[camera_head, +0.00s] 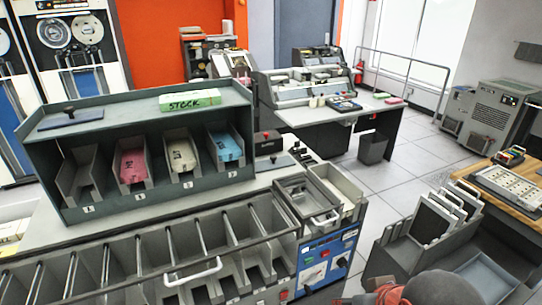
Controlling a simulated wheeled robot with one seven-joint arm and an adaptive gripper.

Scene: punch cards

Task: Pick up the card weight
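A flat dark blue plate with an upright black knob (70,118) lies on the left of the top of a grey shelf unit (150,106); it looks like the card weight. Nothing lies on it and it is in plain view. Another small dark piece with a knob (301,154) sits on the counter to the right of the shelf unit; it is too small to tell what it is. My gripper's fingers are not in view. A rounded grey and reddish shape at the bottom right edge may be part of my arm.
A box marked STOCK (194,99) stands right of the plate. Below are numbered bins, several holding coloured cards (224,147). A sorter with slanted pockets (150,265) fills the front left. A grey bin (372,147) stands on the tiled floor, which is clear mid-right.

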